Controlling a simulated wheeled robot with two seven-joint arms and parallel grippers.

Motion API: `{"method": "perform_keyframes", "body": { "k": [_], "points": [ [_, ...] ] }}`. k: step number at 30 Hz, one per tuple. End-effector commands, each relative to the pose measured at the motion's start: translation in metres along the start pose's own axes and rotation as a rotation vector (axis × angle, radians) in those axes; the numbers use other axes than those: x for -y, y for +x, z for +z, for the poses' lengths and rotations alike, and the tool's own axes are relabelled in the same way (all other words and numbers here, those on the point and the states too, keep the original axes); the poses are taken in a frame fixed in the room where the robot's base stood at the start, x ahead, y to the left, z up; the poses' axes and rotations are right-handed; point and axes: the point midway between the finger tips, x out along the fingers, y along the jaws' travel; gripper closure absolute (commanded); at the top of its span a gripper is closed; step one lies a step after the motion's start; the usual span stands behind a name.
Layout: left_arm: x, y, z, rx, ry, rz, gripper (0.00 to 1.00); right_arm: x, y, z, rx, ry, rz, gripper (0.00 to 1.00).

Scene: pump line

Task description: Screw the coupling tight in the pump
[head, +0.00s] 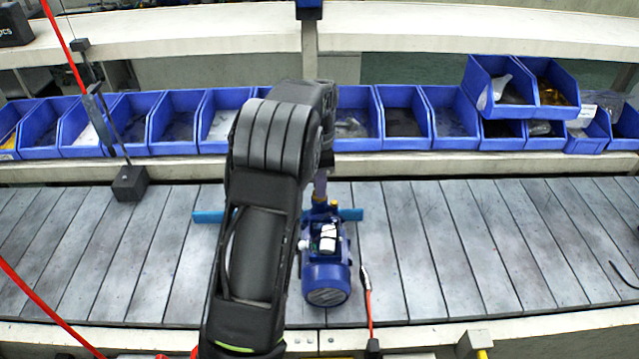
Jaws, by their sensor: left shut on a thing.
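The blue pump (325,275) stands on the slatted conveyor, its round motor end toward me and a white and grey part on its top. My left arm reaches over it and bends down at the wrist. My left gripper (320,186) points down at the far end of the pump, mostly hidden by my arm. It is shut on a small brass-coloured piece, apparently the coupling (319,202), at the pump's top. I cannot tell how deep the coupling sits in the pump. My right gripper is out of view.
A blue bar (351,214) crosses behind the pump. Blue bins (403,118) line the shelf behind the conveyor (470,250), with two more stacked at the right. A black block with a post (130,184) stands at left. A red-handled tool (367,295) is right of the pump.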

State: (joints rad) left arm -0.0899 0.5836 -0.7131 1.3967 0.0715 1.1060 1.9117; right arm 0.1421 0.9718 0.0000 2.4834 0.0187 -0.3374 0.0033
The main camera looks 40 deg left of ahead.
Motion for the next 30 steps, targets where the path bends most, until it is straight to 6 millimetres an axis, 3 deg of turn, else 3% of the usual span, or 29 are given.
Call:
{"method": "perform_keyframes", "body": {
  "k": [4,14,22,30],
  "points": [
    [0.0001,0.0003,0.0,0.001,0.152,0.0,1.0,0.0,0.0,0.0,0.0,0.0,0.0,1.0],
    [0.0001,0.0003,-0.0001,0.0,0.19,0.0,1.0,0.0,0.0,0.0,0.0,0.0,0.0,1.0],
    [0.0,0.0005,-0.0004,0.0,0.457,0.0,1.0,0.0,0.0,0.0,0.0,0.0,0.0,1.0],
    [0.0,0.0005,-0.0004,-0.001,0.474,0.0,1.0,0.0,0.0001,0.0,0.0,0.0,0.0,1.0]
  ]
}}
